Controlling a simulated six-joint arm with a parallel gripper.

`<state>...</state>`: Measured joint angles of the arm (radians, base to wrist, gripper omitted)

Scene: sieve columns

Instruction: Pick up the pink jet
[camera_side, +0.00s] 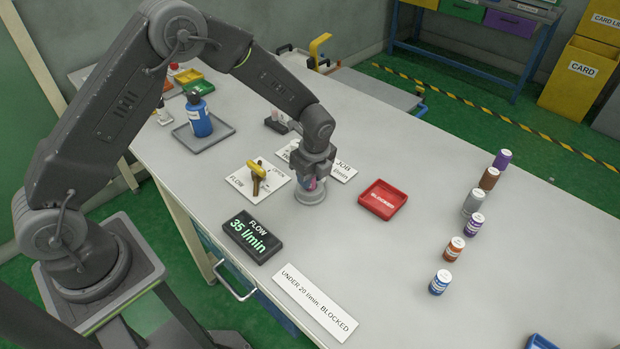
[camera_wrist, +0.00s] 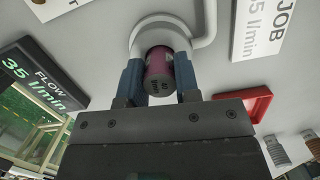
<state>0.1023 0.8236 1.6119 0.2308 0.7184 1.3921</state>
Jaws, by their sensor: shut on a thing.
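The pink jet (camera_wrist: 158,64) is a small dark pink cylinder with dark marks on its near end. My gripper (camera_side: 313,182) is shut on it, with one blue-grey finger on each side in the wrist view. The jet is at the round grey holder (camera_side: 311,196), which also shows in the wrist view (camera_wrist: 165,24) just beyond the jet. In the side view my gripper stands directly over the holder and hides most of the jet. I cannot tell whether the jet is seated in the holder or slightly clear of it.
The flow display (camera_side: 252,237) reads 35 l/min. A yellow-handled valve (camera_side: 258,172) stands left of the holder, a red BLOCKED tray (camera_side: 383,198) to its right. Several capped cylinders (camera_side: 473,225) stand in a row further right. A sign (camera_side: 315,302) lies in front.

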